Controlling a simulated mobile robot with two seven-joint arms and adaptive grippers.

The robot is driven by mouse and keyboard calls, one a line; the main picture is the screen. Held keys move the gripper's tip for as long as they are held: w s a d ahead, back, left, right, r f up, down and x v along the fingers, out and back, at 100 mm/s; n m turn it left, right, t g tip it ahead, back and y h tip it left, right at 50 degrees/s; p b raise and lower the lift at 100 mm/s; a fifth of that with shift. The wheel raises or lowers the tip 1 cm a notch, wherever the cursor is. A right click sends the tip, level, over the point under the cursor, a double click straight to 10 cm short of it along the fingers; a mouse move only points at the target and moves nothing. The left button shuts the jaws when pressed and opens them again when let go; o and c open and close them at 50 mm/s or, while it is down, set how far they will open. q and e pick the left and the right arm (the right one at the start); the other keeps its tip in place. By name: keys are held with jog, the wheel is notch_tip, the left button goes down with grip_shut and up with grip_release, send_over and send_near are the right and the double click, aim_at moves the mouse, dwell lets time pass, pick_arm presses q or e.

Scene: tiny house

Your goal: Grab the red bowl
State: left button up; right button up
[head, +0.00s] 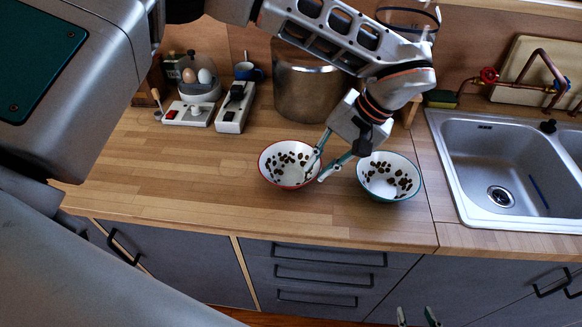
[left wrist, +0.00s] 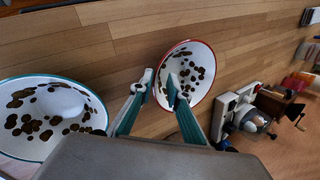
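The red-rimmed white bowl (head: 284,172) with dark spots stands upright on the wooden counter in the head view. It also shows in the left wrist view (left wrist: 189,52). My left gripper (head: 315,173) is at the bowl's right side, its fingertips apart, one over the inside and one outside the rim. In the left wrist view the rim runs between the tips of my left gripper (left wrist: 159,82), with a gap visible; contact cannot be told. My right gripper (head: 417,317) shows only its two separated fingertips at the bottom edge, empty.
A teal-rimmed spotted bowl (head: 388,177) stands close to the right of my left gripper. A large metal pot (head: 303,95) is behind. An egg cooker (head: 197,92) is at the back left, the sink (head: 500,165) at right. The left front counter is clear.

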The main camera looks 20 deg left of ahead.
aim_at(290, 171)
pick_arm(q)
jog(key=x, duration=0.5)
jog(key=shift+w+f, duration=0.15)
jog(key=shift+w, duration=0.05)
jog(key=shift+d, duration=0.1)
grip_shut()
